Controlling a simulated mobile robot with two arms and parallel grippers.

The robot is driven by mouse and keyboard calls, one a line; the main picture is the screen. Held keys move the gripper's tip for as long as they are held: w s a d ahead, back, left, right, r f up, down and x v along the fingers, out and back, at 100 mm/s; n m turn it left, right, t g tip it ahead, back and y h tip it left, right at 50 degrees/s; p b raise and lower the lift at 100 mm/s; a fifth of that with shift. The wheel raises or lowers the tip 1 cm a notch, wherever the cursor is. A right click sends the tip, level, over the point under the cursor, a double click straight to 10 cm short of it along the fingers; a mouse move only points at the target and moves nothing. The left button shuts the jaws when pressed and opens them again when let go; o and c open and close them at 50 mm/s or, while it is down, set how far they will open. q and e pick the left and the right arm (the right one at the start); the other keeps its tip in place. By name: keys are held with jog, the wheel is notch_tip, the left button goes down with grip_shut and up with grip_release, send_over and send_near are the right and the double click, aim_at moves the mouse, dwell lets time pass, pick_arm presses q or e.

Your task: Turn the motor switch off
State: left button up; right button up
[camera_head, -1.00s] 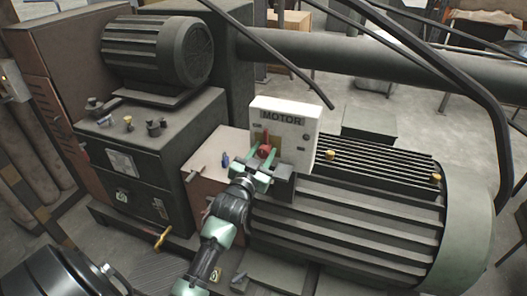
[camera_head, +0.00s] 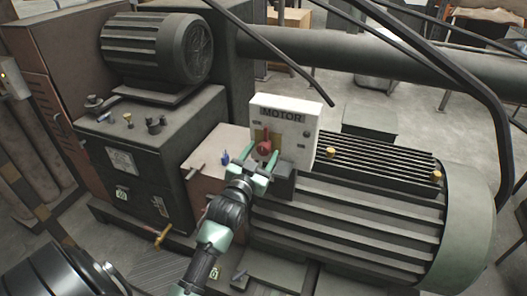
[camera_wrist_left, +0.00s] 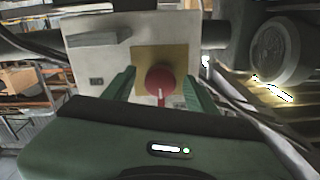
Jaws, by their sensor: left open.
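The motor switch is a red knob (camera_head: 264,147) on a yellow plate on the front of a white box (camera_head: 309,124) labelled "MOTOR". My left gripper (camera_head: 261,164) is in front of the knob and just below it, with its green fingers apart. In the left wrist view the red knob (camera_wrist_left: 160,78) shows between the two fingers of my left gripper (camera_wrist_left: 162,90), with a pointer part hanging downward. I cannot tell whether a finger touches the knob. My right gripper is not in view.
A large ribbed motor (camera_head: 350,222) lies right of and below the box. A smaller motor (camera_head: 150,48) stands on a dark cabinet at the left. Black pipes cross the upper right. A small blue valve (camera_head: 224,158) sits left of the box.

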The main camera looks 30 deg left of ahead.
pick_arm(q)
jog(key=b+v, duration=0.1)
jog(key=v, duration=0.5)
dwell(0.3)
